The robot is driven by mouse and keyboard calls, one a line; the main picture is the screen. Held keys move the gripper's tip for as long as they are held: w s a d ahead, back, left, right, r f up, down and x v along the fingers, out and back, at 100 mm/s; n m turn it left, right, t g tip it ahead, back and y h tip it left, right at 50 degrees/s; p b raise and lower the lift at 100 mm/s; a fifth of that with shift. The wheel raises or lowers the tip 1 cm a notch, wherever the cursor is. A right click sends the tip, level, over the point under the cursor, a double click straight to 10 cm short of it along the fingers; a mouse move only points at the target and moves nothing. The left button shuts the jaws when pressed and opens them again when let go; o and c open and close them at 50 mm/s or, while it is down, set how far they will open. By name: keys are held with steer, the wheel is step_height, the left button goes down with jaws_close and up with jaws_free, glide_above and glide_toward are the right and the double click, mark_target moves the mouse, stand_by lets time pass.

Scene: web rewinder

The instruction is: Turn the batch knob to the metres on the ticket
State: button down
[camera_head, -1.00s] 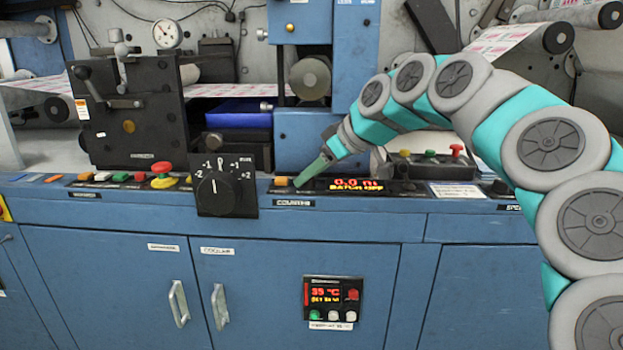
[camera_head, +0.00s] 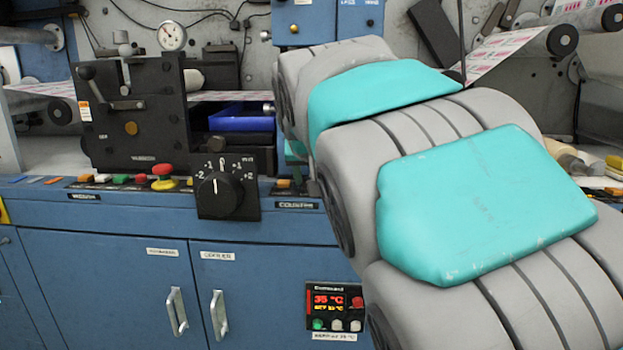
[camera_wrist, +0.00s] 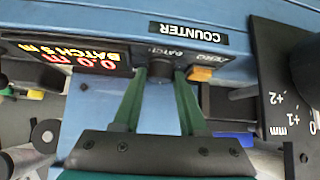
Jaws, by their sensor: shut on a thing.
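The batch knob (camera_wrist: 159,71) is small, dark and round, on the counter panel in the wrist view. My gripper (camera_wrist: 160,78) has its two green fingers closed on the knob's sides, and its jaws hold it. The counter display (camera_wrist: 82,60) is beside the knob, lit red and yellow, showing upside down. It reads 0.0 m, with a lower line that appears to be BATCH 5 m. I see no readable ticket in either current view.
An orange button (camera_wrist: 200,74) sits close beside the knob. The black mm dial plate (camera_head: 226,186) stands left of my arm in the head view. A red mushroom button (camera_head: 163,169) and a cabinet controller (camera_head: 335,308) are farther off.

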steer(key=m+h, duration=0.2)
steer(key=shift+a+r+m, duration=0.1)
steer(key=shift+m, duration=0.2)
steer(key=shift+a+m+g+h+p, duration=0.15)
steer(key=shift+m+g+h+p, duration=0.2)
steer(key=shift+m+h, duration=0.75)
steer(key=shift+m, duration=0.4)
steer(key=shift+c, duration=2.3)
jaws_free()
steer(key=shift+n, duration=0.3)
